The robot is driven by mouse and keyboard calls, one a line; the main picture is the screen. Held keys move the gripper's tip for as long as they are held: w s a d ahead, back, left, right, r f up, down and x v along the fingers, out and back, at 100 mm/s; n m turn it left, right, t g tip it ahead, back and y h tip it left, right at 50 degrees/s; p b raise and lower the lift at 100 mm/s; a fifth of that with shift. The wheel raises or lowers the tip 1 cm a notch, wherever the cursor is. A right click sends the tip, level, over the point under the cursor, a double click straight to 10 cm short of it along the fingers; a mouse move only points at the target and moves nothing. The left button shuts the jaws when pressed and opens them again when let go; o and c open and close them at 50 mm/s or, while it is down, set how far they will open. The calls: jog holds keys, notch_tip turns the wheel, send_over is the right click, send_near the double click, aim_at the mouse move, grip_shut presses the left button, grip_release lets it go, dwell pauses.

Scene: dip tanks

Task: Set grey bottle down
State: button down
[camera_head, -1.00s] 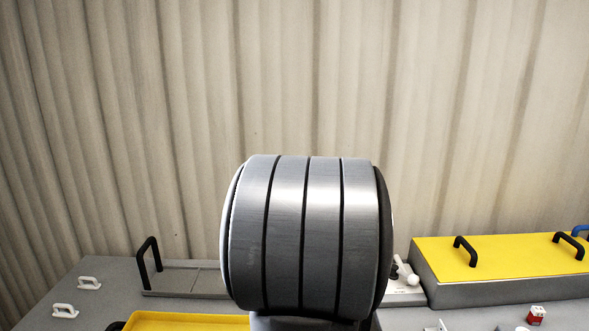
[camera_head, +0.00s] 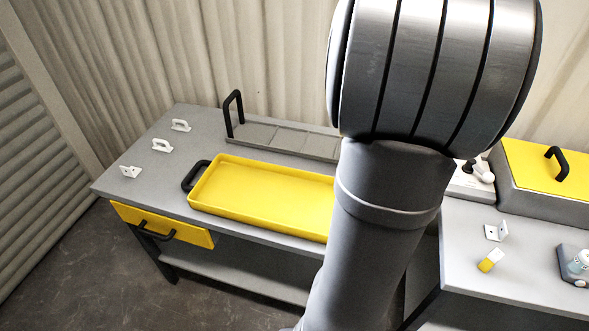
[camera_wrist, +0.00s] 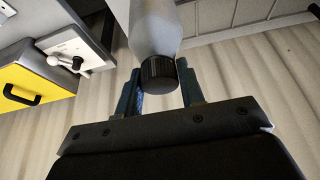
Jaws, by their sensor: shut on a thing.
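The grey bottle (camera_wrist: 155,28) with a black ribbed cap (camera_wrist: 160,73) shows at the top middle of the wrist view. My gripper (camera_wrist: 160,92) is shut on it, with one blue-grey finger on each side near the cap. The bottle's far end is cut off by the frame edge. In the head view my own arm covers the middle, and neither the gripper nor the held bottle can be seen there. What lies under the bottle is hidden.
A yellow tray (camera_head: 262,221) lies on the left grey table (camera_head: 140,193). A grey rack with a black handle (camera_head: 233,113) stands behind it. Right, a yellow-lidded tank (camera_head: 545,168), white bracket (camera_head: 497,231), yellow-and-white block (camera_head: 491,260) and small bottle (camera_head: 579,262) stand on another bench.

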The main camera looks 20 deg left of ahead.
jog(key=s+d+f+m+h, duration=0.1)
jog(key=s+d+f+m, duration=0.1)
jog(key=s+d, duration=0.5)
jog(key=s+d+f+m+h, duration=0.1)
jog(key=s+d+f+m, duration=0.1)
jog(key=s, duration=0.9)
notch_tip(320, 180, down, 8)
jog(key=s, duration=0.1)
jog(key=shift+s+d+f, duration=0.15)
jog(key=shift+s+d, duration=0.05)
jog(key=shift+d, duration=0.15)
jog(key=shift+f, duration=0.15)
jog(key=c, duration=0.9)
grip_release()
jog(key=shift+c, duration=0.2)
